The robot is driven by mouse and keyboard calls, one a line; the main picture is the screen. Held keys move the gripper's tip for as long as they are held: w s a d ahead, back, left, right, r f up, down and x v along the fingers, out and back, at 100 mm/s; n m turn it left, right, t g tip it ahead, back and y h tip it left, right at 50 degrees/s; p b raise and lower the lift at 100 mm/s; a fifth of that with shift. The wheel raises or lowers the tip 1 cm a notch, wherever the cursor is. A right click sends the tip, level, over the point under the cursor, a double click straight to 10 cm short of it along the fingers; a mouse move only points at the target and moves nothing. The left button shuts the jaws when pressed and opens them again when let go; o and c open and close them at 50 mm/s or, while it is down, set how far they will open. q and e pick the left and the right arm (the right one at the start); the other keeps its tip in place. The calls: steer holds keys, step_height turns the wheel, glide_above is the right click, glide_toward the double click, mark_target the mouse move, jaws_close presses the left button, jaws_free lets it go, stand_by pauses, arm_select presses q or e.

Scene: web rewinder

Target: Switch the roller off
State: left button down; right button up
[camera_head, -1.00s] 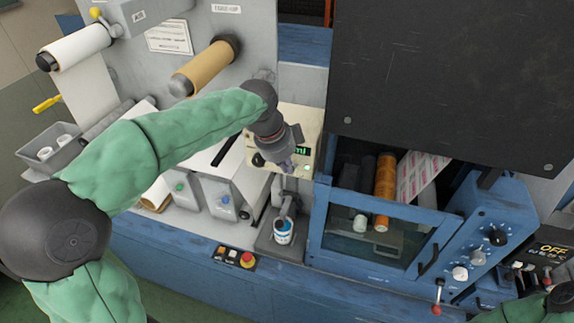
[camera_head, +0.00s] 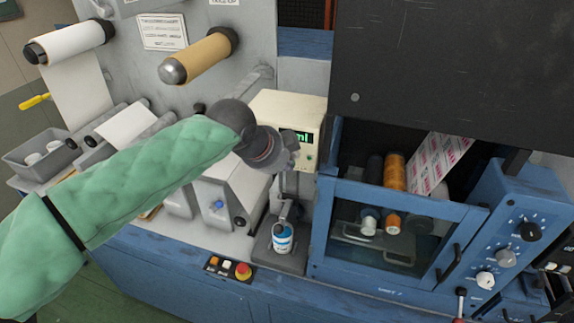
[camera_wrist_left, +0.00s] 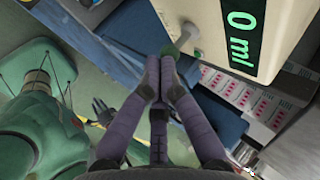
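The blue-framed roller unit (camera_head: 330,230) stands right of centre in the head view, with an orange roller (camera_head: 394,172) and a printed web (camera_head: 440,160) inside. Its sloped side panel carries several knobs, among them a black one (camera_head: 529,232) and a white one (camera_head: 485,280). A red-tipped lever (camera_head: 461,292) stands below. Which control switches the roller cannot be told. My left gripper (camera_head: 292,148) is in front of the beige box (camera_head: 288,105). In the left wrist view its fingers (camera_wrist_left: 165,68) are together, close to a small knob (camera_wrist_left: 186,38); contact cannot be told. My right gripper is not seen.
The box's display (camera_wrist_left: 243,30) reads 0 ml. A blue-and-white cup (camera_head: 282,238) stands below my left gripper. Tan and white rolls stick out at the upper left. A large dark panel (camera_head: 450,60) fills the upper right.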

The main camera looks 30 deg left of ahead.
arm_select(q)
steer(key=shift+f+t+b, duration=0.35)
steer(key=shift+t+b, duration=0.35)
steer(key=shift+b, duration=0.45)
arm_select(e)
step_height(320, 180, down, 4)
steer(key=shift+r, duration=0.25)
arm_select(q)
steer(key=shift+r, duration=0.1)
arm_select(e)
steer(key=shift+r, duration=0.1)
arm_select(q)
steer(key=shift+r+p, duration=0.55)
steer(key=shift+r, duration=0.1)
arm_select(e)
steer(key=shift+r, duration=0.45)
